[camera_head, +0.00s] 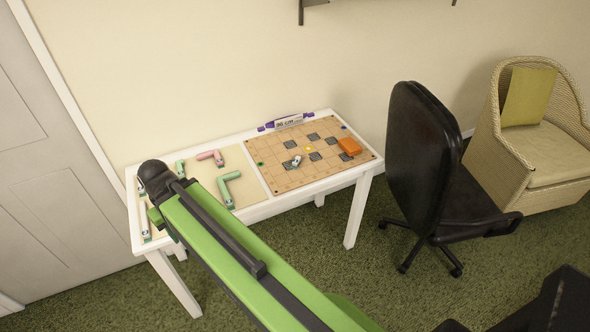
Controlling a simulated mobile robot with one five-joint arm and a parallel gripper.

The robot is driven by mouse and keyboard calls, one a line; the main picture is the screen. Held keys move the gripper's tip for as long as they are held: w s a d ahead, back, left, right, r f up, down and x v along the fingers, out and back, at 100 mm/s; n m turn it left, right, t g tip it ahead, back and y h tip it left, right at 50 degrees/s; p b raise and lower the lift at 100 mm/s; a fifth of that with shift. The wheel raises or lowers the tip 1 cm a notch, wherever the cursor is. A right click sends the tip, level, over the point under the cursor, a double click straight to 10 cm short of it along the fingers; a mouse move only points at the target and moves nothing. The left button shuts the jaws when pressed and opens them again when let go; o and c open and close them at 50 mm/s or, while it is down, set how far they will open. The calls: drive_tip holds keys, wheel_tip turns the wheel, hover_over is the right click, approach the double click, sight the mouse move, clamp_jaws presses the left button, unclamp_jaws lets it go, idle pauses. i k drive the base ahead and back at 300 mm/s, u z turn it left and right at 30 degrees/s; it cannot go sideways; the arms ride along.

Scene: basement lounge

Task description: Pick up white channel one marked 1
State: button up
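A long pale channel piece (144,219) lies along the left edge of the white table, close to my arm. A short whitish piece (297,160) lies on the gridded board. Any number on either piece is too small to read, so I cannot tell which is marked 1. My green arm reaches from the lower right to the table's left side and ends in view at a dark rounded joint. My gripper cannot be made out; the arm covers part of the table's left side.
The white table (259,211) also bears a pink piece (210,156), a green angled piece (226,188), an orange block (350,146) and the gridded board (270,150). A black office chair (422,160) stands at its right, with a wicker armchair (553,152) beyond. A wall is behind.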

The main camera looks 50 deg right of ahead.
sight(295, 163)
drive_tip(key=z, duration=0.15)
drive_tip(key=i, duration=0.9)
drive_tip(key=u, duration=0.05)
